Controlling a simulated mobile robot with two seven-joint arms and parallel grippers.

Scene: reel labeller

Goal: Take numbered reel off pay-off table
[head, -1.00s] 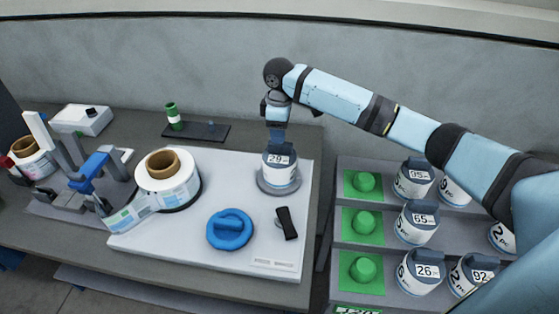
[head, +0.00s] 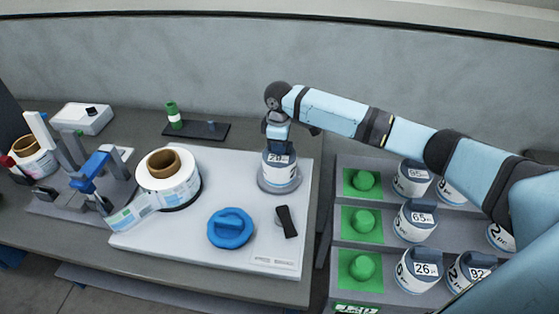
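The numbered reel (head: 279,174), white with a blue band and a number tag partly covered at its top, stands upright on a round grey plate (head: 265,188) at the right of the white board. My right gripper (head: 278,146) points down from above at the top of this reel. Its fingers are around or against the dark blue top part. They are too small and overlapped to show whether they are shut. My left gripper is not in view.
A large label roll (head: 180,187), a blue knob (head: 230,228) and a black lever (head: 287,221) share the white board (head: 180,246). A stepped rack (head: 345,208) on the right holds green pegs and several numbered reels. A bare gap lies before the rack.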

